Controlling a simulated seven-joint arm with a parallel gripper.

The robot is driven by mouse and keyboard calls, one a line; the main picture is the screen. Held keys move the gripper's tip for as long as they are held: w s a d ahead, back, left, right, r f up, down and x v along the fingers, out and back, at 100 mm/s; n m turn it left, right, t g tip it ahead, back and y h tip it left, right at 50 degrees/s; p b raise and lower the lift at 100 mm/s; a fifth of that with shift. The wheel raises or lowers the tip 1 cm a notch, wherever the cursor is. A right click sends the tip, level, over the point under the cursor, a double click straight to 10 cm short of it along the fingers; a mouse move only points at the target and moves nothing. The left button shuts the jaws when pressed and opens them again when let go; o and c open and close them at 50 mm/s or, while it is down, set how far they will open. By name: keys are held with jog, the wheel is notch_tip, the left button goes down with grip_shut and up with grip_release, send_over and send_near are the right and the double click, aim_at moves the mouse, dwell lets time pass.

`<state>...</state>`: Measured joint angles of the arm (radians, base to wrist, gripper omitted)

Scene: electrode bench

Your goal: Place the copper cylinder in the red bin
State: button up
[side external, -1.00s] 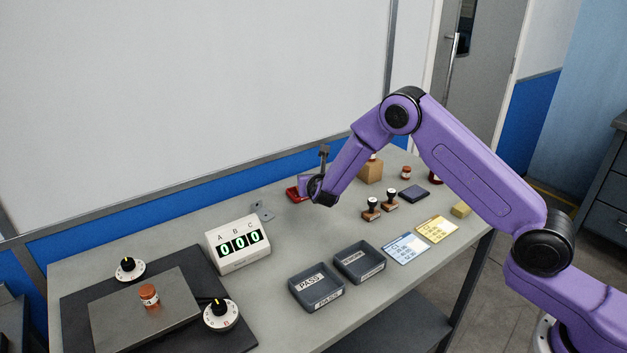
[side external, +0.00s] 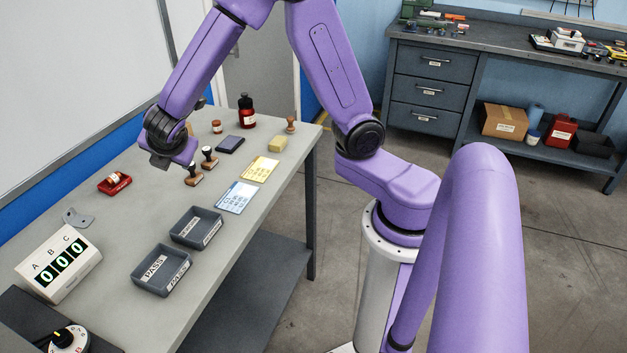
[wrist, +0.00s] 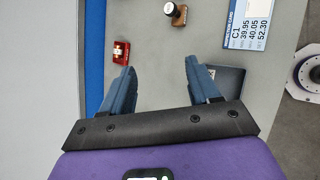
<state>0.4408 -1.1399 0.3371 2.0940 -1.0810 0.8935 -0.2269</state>
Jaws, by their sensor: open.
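The red bin (side external: 115,183) is a small, low tray on the table's left part. A small copper-coloured cylinder with a white label (side external: 114,177) appears to be inside it. The wrist view also shows the red bin (wrist: 121,58) beyond the left finger, with a labelled item in it. My gripper (side external: 160,161) is above the table, to the right of the bin in the side view and apart from it. In the wrist view my gripper (wrist: 160,75) has its two fingers wide apart with nothing between them.
Two stamps (side external: 193,175) stand right of the bin. The PASS tray (side external: 161,271) and another grey tray (side external: 197,228) sit near the front edge. A bracket (side external: 76,218) and the ABC display (side external: 58,263) are nearer.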

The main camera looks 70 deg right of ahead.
jog(key=s+r+m+g+y, duration=0.1)
jog(key=s+m+g+y, duration=0.5)
jog(key=s, duration=2.4)
jog(key=shift+s+d+r+m+g, duration=0.2)
jog(key=shift+s+d+m+g, duration=0.1)
jog(key=shift+s+m, duration=0.15)
